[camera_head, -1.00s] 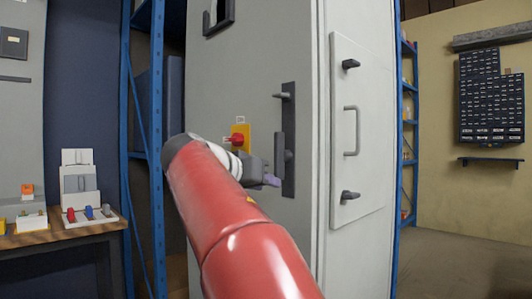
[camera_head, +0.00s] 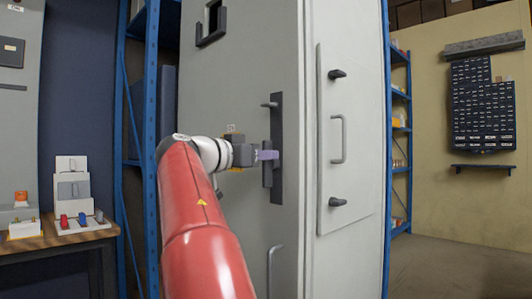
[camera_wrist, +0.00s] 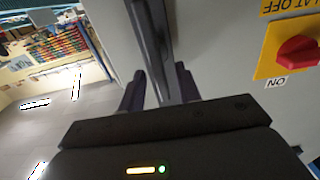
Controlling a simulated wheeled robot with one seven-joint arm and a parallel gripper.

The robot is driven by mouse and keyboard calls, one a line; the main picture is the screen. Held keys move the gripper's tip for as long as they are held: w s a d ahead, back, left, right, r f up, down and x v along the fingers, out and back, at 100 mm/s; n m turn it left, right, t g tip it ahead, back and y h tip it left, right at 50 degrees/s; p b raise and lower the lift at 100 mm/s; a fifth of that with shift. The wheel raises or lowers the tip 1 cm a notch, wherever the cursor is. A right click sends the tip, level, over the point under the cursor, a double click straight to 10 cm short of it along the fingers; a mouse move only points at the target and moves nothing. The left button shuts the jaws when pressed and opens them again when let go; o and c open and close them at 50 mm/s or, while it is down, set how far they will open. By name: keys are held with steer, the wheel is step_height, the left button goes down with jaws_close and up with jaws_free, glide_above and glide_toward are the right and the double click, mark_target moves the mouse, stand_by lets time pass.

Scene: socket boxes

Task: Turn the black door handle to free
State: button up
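The black door handle (camera_head: 267,176) is a long dark bar, standing upright on a dark plate (camera_head: 278,112) on the grey cabinet door. My gripper (camera_head: 268,155) is at the handle's upper part, coming from the left. In the wrist view the handle (camera_wrist: 152,40) runs between the two purple-grey fingertips of my gripper (camera_wrist: 158,88), one on each side. The fingers stand apart and look open around it, with a small gap at the left finger. Contact on the right side is hard to tell.
A red rotary switch on a yellow plate (camera_wrist: 292,50) is right of the handle in the wrist view. A lower grey handle (camera_head: 273,270) is on the door. The side panel (camera_head: 350,120) has knobs and a pull. Blue shelving (camera_head: 151,120) stands at left.

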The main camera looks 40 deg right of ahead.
steer(key=shift+d, duration=0.8)
jaws_close()
steer(key=shift+w+n, duration=0.15)
steer(key=shift+n, duration=0.25)
steer(key=n+p, duration=0.1)
steer(key=n, duration=0.4)
steer(key=w+f+n+p, duration=0.1)
steer(key=n+p, duration=0.1)
steer(key=n, duration=0.4)
steer(key=w+f+n+p, duration=0.1)
steer(key=n, duration=0.5)
steer(key=shift+a+p, duration=0.15)
steer(key=shift+p, duration=0.15)
steer(key=shift+f+n, duration=0.15)
steer(key=shift+n, duration=0.15)
